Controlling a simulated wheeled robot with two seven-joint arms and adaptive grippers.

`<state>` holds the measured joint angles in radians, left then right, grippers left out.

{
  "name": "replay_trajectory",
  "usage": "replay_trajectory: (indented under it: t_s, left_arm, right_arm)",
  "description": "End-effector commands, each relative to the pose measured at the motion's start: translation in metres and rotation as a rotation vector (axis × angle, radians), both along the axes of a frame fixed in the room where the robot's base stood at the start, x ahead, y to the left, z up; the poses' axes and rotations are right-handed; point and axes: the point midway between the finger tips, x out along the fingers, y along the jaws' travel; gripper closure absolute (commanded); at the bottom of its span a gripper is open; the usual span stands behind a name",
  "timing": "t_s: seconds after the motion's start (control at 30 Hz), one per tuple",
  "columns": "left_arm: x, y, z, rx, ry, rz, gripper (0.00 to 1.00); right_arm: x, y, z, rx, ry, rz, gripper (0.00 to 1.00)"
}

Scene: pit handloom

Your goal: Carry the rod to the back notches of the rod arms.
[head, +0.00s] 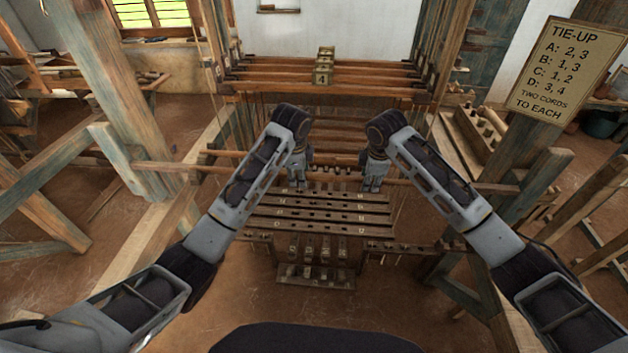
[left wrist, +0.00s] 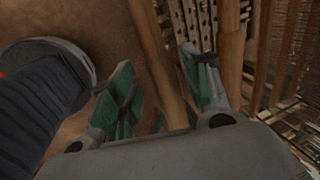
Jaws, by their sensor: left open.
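A long wooden rod (head: 442,184) runs across the loom in the head view, passing behind both of my grippers. My left gripper (head: 298,181) is at the rod, left of its middle. In the left wrist view its green-padded fingers (left wrist: 160,95) are spread, with a wooden rod (left wrist: 158,55) running between them. I cannot tell whether either finger touches it. My right gripper (head: 374,182) points down at the rod, right of its middle; its fingers are too small to tell whether they are shut. The rod arms and their notches cannot be made out clearly.
Slotted wooden bars (head: 320,205) lie just in front of the grippers, with a treadle block (head: 316,272) below. Stacked harness bars (head: 330,78) cross behind. Blue-grey posts (head: 110,80) stand at the sides. A tie-up sign (head: 568,68) hangs at right.

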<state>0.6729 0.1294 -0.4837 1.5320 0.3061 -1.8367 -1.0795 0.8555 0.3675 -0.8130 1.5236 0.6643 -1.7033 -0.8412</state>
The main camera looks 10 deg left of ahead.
Motion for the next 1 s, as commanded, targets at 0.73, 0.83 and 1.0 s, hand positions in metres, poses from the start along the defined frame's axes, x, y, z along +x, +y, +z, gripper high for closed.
replay_trajectory:
  t_s: [0.73, 0.83, 1.0]
  left_arm:
    - [-0.022, 0.001, 0.088, 0.002, -0.004, -0.001, 0.52]
    - [-0.023, 0.000, 0.094, 0.001, -0.008, -0.002, 0.52]
    - [-0.025, 0.000, 0.102, 0.002, -0.008, -0.004, 0.52]
  right_arm:
    - [0.000, 0.000, 0.000, 0.000, 0.000, 0.000, 0.60]
    - [0.000, 0.000, 0.000, 0.000, 0.000, 0.000, 0.60]
    - [0.000, 0.000, 0.000, 0.000, 0.000, 0.000, 0.60]
